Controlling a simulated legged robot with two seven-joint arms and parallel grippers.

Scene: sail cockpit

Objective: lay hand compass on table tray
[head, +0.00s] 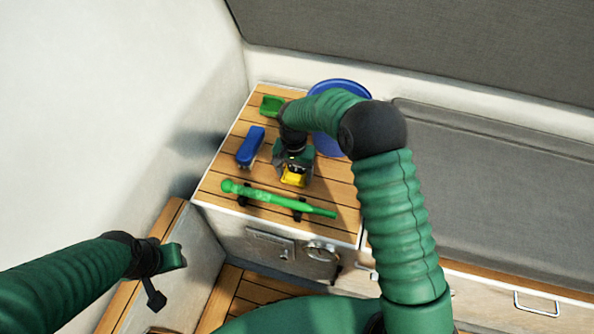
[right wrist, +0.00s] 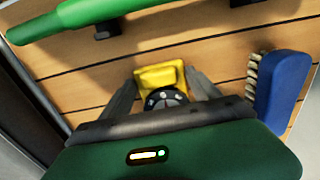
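The hand compass (head: 294,177) is a small yellow body with a round black part, low over the slatted wooden table top. My right gripper (head: 293,172) reaches down over it from the back. In the right wrist view the compass (right wrist: 160,78) sits between the two grey fingers, which meet its sides with no clear gap. I cannot tell whether it still touches the wood. A round blue thing (head: 345,85), perhaps the tray, stands at the back, partly hidden by my right arm. My left gripper (head: 164,276) hangs left of the table, away from everything; its fingers are unclear.
A blue brush (head: 250,147) lies left of the compass. A long green tool (head: 275,199) lies along the front of the table top on black supports. A green scoop-like thing (head: 271,105) is at the back left. A grey seat (head: 490,190) is on the right.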

